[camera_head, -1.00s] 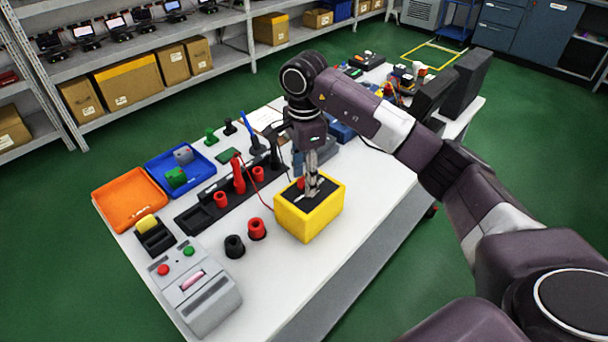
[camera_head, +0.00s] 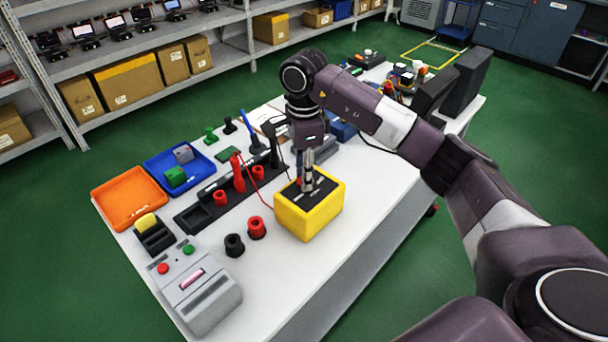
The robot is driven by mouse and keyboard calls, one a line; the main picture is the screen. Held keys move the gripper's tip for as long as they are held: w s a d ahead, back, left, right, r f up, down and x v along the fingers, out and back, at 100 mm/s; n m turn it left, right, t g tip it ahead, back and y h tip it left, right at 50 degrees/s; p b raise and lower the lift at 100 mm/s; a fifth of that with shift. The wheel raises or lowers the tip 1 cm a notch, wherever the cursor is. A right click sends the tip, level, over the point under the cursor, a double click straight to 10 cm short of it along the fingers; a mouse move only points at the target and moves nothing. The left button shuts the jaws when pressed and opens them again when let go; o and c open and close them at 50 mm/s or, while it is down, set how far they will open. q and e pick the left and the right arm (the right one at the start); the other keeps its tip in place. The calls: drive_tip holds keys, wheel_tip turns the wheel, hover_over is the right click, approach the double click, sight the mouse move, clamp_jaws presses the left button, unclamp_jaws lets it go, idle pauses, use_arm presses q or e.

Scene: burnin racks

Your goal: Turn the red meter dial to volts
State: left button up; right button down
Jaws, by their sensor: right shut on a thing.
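The yellow meter (camera_head: 308,220) stands on the white table with its black face up. My right gripper (camera_head: 307,184) points straight down onto that face and is shut on the red dial, near the back of the face. The fingers cover almost all of the dial, so I cannot read its setting. White marks show on the black face in front of the fingers. My left gripper is not in view.
Red (camera_head: 256,228) and black (camera_head: 234,245) round parts stand left of the meter. Behind them is a black rack (camera_head: 208,212) with red probes. A grey box with buttons (camera_head: 205,300), an orange tray (camera_head: 128,200) and a blue tray (camera_head: 205,165) lie further left. The front right tabletop is clear.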

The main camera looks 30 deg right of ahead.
drive_tip(key=m, duration=0.5)
drive_tip(key=shift+b, duration=0.35)
drive_tip(key=shift+m, duration=2.5)
drive_tip(key=c, duration=1.6)
unclamp_jaws()
wheel_tip(320, 180, up, 12)
drive_tip(key=shift+r, duration=0.1)
